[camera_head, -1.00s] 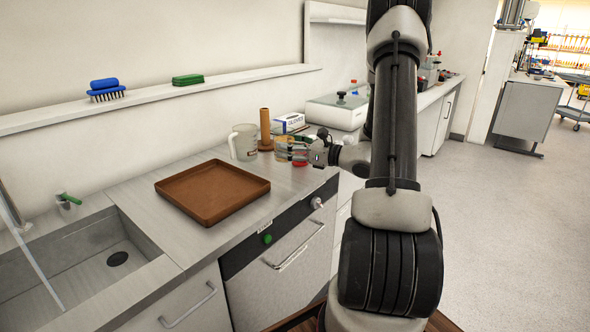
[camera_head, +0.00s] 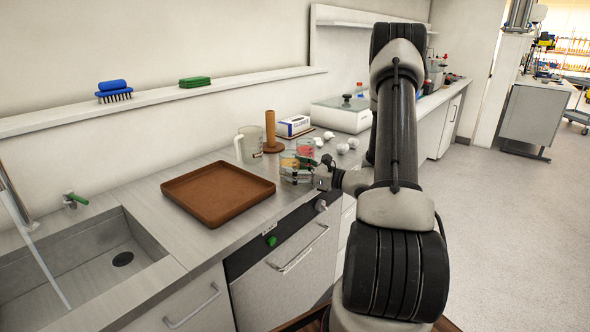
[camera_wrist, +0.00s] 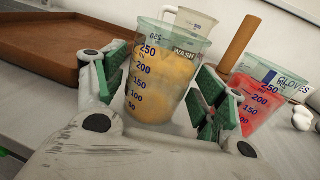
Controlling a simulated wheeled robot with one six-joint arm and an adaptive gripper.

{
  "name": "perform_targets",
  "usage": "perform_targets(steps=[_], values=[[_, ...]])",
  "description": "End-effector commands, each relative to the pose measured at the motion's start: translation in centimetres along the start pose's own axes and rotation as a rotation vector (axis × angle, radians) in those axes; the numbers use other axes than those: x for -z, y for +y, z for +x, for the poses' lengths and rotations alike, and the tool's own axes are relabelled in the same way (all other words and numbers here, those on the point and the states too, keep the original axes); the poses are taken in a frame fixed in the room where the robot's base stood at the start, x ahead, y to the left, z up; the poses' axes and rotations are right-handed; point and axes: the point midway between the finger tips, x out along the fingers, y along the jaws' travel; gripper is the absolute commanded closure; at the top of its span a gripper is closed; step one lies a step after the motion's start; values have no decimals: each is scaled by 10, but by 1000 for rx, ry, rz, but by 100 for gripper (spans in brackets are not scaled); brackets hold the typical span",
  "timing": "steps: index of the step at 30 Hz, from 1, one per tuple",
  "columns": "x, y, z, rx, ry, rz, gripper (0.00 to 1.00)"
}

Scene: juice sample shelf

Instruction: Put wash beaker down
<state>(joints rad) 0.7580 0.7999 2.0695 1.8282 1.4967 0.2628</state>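The wash beaker (camera_wrist: 163,80) is clear, marked "WASH" with blue graduations, and holds yellow-orange contents.
The brown tray (camera_head: 164,187) lies to the left, beside the sink (camera_head: 105,258). A handled jug (camera_head: 249,145), a brown post (camera_head: 271,130), a beaker with red contents (camera_head: 306,150), a gloves box (camera_head: 293,126) and several white crumpled pieces (camera_head: 342,148) stand close behind and right.

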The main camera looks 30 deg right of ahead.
Motion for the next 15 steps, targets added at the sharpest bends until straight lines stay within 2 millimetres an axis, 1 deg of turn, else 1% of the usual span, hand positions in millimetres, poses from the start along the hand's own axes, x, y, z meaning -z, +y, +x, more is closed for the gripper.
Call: perform_targets(steps=[9,12,15], values=[[0,0,0,0,0,0,19],[-4,0,0,0,0,-1,19],[-3,-1,-14,3,0,1,19]])
